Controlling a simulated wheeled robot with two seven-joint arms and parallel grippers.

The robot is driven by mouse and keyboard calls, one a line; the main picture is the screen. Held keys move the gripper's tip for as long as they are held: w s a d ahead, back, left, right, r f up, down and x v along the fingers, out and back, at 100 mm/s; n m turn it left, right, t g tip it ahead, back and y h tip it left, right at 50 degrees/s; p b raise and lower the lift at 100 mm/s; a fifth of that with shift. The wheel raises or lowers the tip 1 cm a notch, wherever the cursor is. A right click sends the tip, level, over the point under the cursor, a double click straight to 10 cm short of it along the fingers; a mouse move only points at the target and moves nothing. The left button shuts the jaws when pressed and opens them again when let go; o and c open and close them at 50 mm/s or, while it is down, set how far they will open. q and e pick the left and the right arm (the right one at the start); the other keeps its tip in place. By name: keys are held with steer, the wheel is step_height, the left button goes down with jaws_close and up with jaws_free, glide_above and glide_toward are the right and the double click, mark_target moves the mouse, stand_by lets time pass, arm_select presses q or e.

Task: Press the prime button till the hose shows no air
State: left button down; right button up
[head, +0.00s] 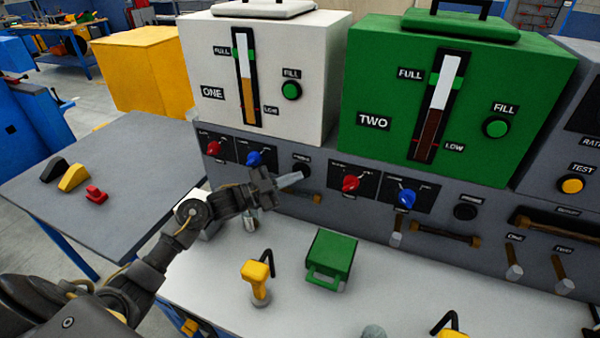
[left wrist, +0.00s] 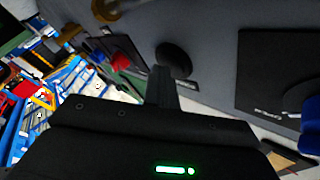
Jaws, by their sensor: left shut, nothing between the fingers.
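Tank ONE's prime button is a round black button (head: 301,168) on the grey panel, right of a blue knob. It also shows in the left wrist view (left wrist: 174,60), just past my fingertips. My left gripper (head: 291,180) is shut and empty, its fingers pointing at this button; I cannot tell whether they touch it. The amber hose (head: 312,197) below the button is partly hidden by my gripper, and air in it is too small to tell. A second black prime button (head: 465,211) and its brown hose (head: 446,234) belong to green tank TWO. My right gripper is out of view.
White tank ONE (head: 205,120) and green tank TWO (head: 380,155) stand above the panel. Red (head: 350,183) and blue (head: 407,196) knobs sit between the two prime buttons. A yellow-handled tool (head: 256,272) and a green box (head: 331,254) stand on the white counter.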

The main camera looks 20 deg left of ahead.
arm_select(q)
steer(key=shift+s, duration=0.15)
steer(key=shift+s+p, duration=0.4)
steer(key=shift+s, duration=0.2)
steer(key=s+p, duration=0.2)
steer(key=s, duration=0.3)
steer(key=shift+d+p, duration=0.2)
steer(key=shift+p, duration=0.1)
stand_by(2.9)
